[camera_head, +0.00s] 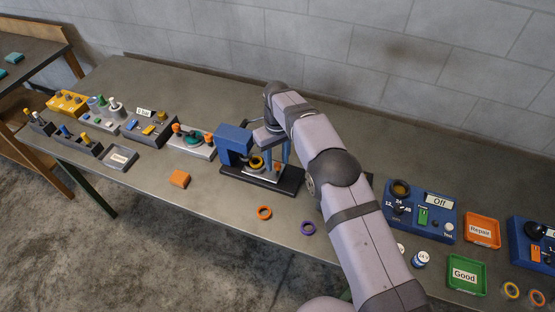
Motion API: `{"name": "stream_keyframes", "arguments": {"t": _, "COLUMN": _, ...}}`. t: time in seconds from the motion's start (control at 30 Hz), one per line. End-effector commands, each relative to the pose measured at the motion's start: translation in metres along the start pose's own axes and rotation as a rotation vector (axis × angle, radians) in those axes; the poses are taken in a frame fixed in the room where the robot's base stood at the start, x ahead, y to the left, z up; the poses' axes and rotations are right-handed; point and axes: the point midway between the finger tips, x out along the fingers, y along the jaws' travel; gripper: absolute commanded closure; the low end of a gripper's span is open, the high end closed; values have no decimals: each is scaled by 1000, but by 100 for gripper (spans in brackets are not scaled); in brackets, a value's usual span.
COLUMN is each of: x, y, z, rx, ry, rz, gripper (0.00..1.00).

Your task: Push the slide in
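A blue press-like fixture (233,140) stands on a dark base plate (287,187) in the middle of the bench. A pale, flat slide-like part (262,176) lies low on that base, with a yellow ring (256,162) at it under the blue arch. I cannot tell how far in the slide is. My gripper (277,160) points down at the right side of the fixture, close to the pale part. Its two bluish fingers look apart, with nothing clearly seen between them. Whether they touch the slide is too small to tell.
An orange block (180,179), an orange ring (264,212) and a purple ring (308,228) lie in front. Several part holders stand at left. At right are a blue tester (440,222), an orange Repair tray (497,231) and a green Good tray (482,277). A wall stands behind.

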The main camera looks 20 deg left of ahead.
Motion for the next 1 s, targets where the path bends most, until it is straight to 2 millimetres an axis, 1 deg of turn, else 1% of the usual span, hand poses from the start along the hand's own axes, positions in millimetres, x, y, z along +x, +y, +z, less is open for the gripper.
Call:
{"name": "stream_keyframes", "arguments": {"t": 0.2, "x": 0, "y": 0, "z": 1, "rx": 0, "ry": -3, "rz": -1, "gripper": 63}}
{"name": "stream_keyframes", "arguments": {"t": 0.33, "x": -5, "y": 0, "z": 0, "rx": 0, "ry": -1, "rz": 0, "gripper": 63}}
{"name": "stream_keyframes", "arguments": {"t": 0.47, "x": -20, "y": 0, "z": 0, "rx": 0, "ry": 1, "rz": 0, "gripper": 63}}
{"name": "stream_keyframes", "arguments": {"t": 0.7, "x": -53, "y": 0, "z": 0, "rx": 0, "ry": 1, "rz": 0, "gripper": 63}}
{"name": "stream_keyframes", "arguments": {"t": 0.8, "x": -64, "y": 0, "z": 0, "rx": 0, "ry": 0, "rz": 0, "gripper": 63}}
{"name": "stream_keyframes", "arguments": {"t": 1.0, "x": -73, "y": 0, "z": 0, "rx": 0, "ry": -2, "rz": 0, "gripper": 63}}
